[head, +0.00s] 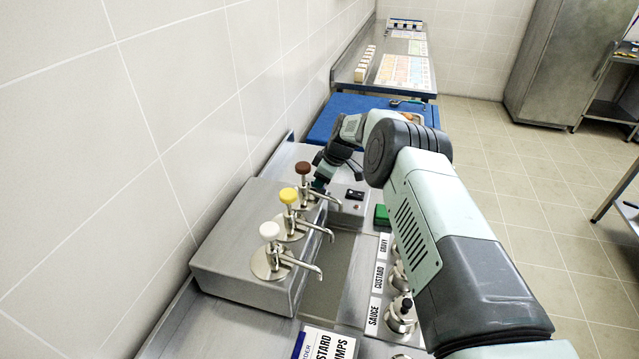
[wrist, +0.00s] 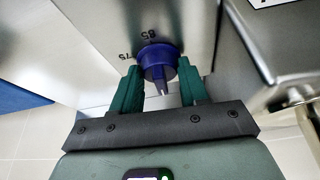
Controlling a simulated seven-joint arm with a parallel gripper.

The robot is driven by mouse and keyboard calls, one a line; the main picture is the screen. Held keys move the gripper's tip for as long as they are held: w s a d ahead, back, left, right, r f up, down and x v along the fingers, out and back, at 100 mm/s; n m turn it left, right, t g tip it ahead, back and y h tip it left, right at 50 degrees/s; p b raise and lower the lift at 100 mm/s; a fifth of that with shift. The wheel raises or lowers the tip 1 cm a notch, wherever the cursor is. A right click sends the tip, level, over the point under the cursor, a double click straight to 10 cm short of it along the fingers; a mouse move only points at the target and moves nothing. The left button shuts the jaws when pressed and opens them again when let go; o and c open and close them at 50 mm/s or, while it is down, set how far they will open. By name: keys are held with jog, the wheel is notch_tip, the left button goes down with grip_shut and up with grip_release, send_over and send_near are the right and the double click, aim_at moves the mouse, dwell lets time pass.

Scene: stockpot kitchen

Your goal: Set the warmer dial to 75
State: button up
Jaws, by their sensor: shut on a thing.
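The warmer dial (wrist: 158,62) is a round blue knob with a narrow grip bar, set on a steel panel in the wrist view. The mark 75 (wrist: 124,55) is printed to its left and the mark 85 (wrist: 149,35) above it. My gripper (wrist: 160,85) has its two green fingers on either side of the dial and is shut on it. I cannot clearly tell which mark the dial points to. In the head view my gripper (head: 319,186) is low beside the far end of the pump box, partly hidden, and the dial is out of sight.
A steel pump box (head: 245,250) carries a white, a yellow and a brown-topped pump, their spouts reaching right. Labels for gravy, custard and sauce (head: 374,312) lie along the counter by my arm. A blue board (head: 340,112) lies beyond. Open floor is at right.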

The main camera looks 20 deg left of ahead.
jog(key=shift+m+t, duration=0.4)
jog(key=shift+m, duration=0.7)
jog(key=o, duration=1)
jog(key=shift+s, duration=0.1)
jog(key=v, duration=1.1)
